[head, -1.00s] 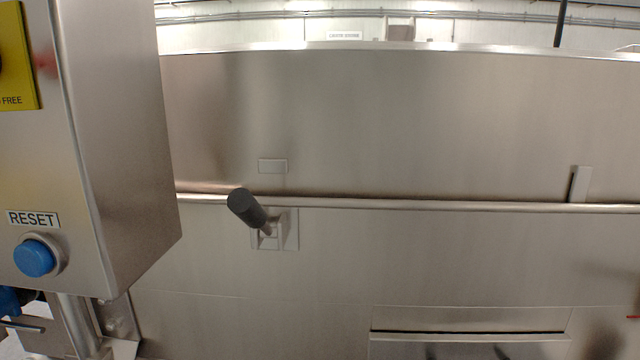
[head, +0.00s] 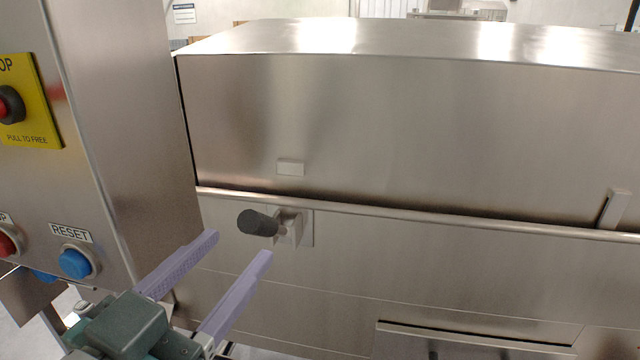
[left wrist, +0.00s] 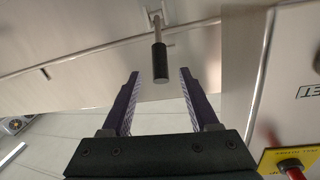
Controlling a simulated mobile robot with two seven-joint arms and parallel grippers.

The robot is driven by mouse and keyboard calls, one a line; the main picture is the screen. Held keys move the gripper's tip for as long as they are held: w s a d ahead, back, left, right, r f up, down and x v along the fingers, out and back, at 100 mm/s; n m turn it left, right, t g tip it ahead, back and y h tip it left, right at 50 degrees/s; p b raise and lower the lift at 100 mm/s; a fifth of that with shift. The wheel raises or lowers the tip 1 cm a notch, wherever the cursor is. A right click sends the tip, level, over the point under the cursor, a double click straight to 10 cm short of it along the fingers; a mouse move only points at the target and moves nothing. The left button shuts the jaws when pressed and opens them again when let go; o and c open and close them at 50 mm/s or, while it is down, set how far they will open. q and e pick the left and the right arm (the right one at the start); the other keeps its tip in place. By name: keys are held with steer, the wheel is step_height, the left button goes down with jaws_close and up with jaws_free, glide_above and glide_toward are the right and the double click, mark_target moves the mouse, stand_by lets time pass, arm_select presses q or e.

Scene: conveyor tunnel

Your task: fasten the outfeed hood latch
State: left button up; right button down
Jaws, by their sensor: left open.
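The outfeed hood (head: 400,120) is a large stainless cover, down along the horizontal rail. Its latch has a dark cylindrical handle (head: 258,222) on a square bracket (head: 297,228) just below the rail. A small catch plate (head: 291,168) sits on the hood above it. My left gripper (head: 240,246) is open, its two purple fingers pointing at the latch from below and in front. In the left wrist view the dark handle (left wrist: 160,64) lies between and beyond the fingertips (left wrist: 158,74); nothing is clearly gripped. My right gripper is not in view.
A steel control box (head: 130,150) stands close on the left, with a blue RESET button (head: 75,263), a red button (head: 8,243) and a stop button on a yellow plate (head: 28,100). An upright bracket (head: 613,209) is at the right of the hood.

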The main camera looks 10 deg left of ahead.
mark_target(268, 227)
arm_select(q)
steer(key=w, duration=0.3)
steer(key=w+d, duration=0.1)
steer(key=w, duration=0.5)
steer(key=shift+w+d+p, duration=0.3)
steer(key=shift+c, duration=0.3)
jaws_close()
stand_by(0.7)
